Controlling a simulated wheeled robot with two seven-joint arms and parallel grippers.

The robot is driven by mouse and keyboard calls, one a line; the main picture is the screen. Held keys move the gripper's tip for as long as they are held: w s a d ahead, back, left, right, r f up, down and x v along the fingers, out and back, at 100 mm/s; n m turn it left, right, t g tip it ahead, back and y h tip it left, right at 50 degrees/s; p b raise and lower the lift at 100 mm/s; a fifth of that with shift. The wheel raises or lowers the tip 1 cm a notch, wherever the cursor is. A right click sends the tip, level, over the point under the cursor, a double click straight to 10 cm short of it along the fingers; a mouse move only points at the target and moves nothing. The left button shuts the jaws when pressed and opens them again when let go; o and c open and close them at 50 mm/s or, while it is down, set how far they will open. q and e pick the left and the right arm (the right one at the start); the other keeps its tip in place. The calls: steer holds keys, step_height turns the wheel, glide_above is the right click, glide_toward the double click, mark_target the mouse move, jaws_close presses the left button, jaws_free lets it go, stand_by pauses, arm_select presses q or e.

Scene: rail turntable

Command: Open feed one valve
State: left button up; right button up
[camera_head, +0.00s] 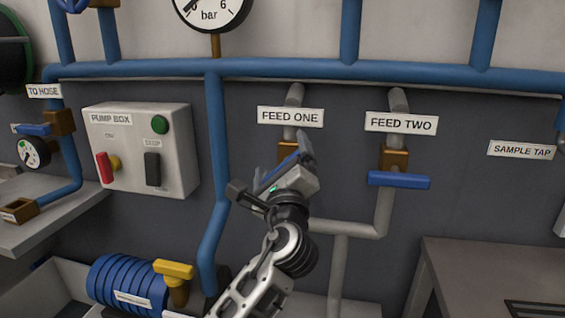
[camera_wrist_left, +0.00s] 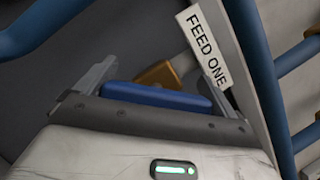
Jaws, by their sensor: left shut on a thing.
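The feed one valve has a brass body (camera_head: 288,146) below the "FEED ONE" label (camera_head: 290,116) on a grey pipe. Its blue handle (camera_head: 280,172) is largely covered by my gripper in the head view and looks slanted there. My left gripper (camera_head: 288,164) is shut on this handle. In the left wrist view the blue handle (camera_wrist_left: 157,96) lies between the two fingers of my left gripper (camera_wrist_left: 155,84), with the brass body (camera_wrist_left: 160,74) just behind it. My right gripper is in neither view.
The feed two valve (camera_head: 398,180), with a crosswise blue handle, is close on the right. A pump box (camera_head: 180,150) and a vertical blue pipe (camera_head: 214,140) stand to the left. A yellow-handled valve (camera_head: 174,270) and blue coil (camera_head: 125,284) are at lower left.

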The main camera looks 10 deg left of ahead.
arm_select(q)
steer(key=shift+a+f+n+g+y+p, duration=0.15)
steer(key=shift+n+g, duration=0.3)
steer(key=shift+n, duration=0.8)
steer(key=shift+d+f+n+g+y+p, duration=0.15)
steer(key=shift+n+g, duration=0.35)
steer(key=shift+n, duration=0.7)
steer(key=shift+a+f+n+g+y+p, duration=0.2)
steer(key=shift+n+g, duration=0.25)
steer(key=shift+n, duration=0.8)
steer(key=o, duration=0.6)
steer(key=shift+r, duration=0.15)
